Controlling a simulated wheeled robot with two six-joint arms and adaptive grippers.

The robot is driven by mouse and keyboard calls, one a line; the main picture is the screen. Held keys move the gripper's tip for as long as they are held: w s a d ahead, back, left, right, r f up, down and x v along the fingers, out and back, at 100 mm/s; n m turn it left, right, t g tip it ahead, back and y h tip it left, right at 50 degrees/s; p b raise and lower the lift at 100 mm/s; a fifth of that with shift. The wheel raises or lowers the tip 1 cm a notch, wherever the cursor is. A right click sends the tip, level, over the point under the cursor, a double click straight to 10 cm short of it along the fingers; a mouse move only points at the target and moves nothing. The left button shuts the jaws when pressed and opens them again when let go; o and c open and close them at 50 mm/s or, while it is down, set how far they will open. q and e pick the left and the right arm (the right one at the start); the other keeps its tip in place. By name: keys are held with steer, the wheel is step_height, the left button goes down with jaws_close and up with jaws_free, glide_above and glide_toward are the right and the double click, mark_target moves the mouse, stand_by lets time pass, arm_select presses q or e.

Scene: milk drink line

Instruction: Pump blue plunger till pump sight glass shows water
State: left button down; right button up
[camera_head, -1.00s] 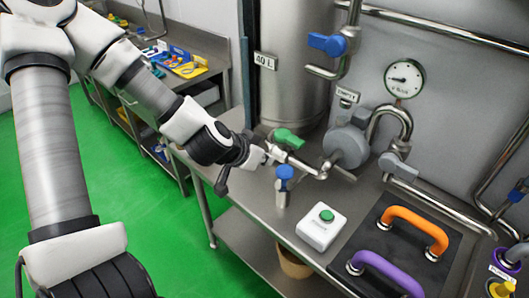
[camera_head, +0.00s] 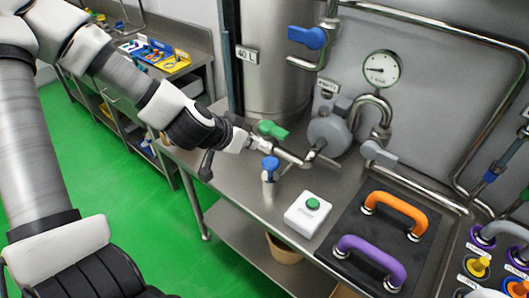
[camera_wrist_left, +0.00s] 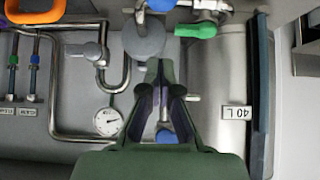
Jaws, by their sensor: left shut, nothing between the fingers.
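The blue plunger (camera_head: 270,164) stands upright on a short steel body on the steel table. A blue part at the top edge of the left wrist view (camera_wrist_left: 161,4) appears to be the same plunger. The grey round pump (camera_head: 328,135) sits behind it to the right, and also shows in the wrist view (camera_wrist_left: 143,42). I cannot make out a sight glass. My right gripper is not in view.
A white box with a green button (camera_head: 308,213) stands right of the plunger. A dark panel with an orange handle (camera_head: 396,210) and a purple handle (camera_head: 371,260) lies further right. The tank (camera_head: 277,62), pipes and a gauge (camera_head: 381,69) stand behind.

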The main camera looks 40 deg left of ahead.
arm_select(q)
steer(key=b, duration=0.3)
glide_above(266, 168)
steer(key=f, duration=0.5)
steer(key=w+f, duration=0.1)
steer(key=f, duration=0.1)
steer(key=shift+a+f, duration=0.1)
steer(key=shift+f, duration=0.05)
step_height(266, 168, down, 3)
steer(key=shift+w+r, duration=0.1)
steer(key=shift+r, duration=0.05)
steer(key=shift+f, duration=0.65)
steer(key=shift+f, duration=0.1)
step_height(266, 168, down, 4)
steer(key=b, duration=0.3)
steer(key=shift+s+r, duration=0.25)
steer(key=shift+f, duration=0.1)
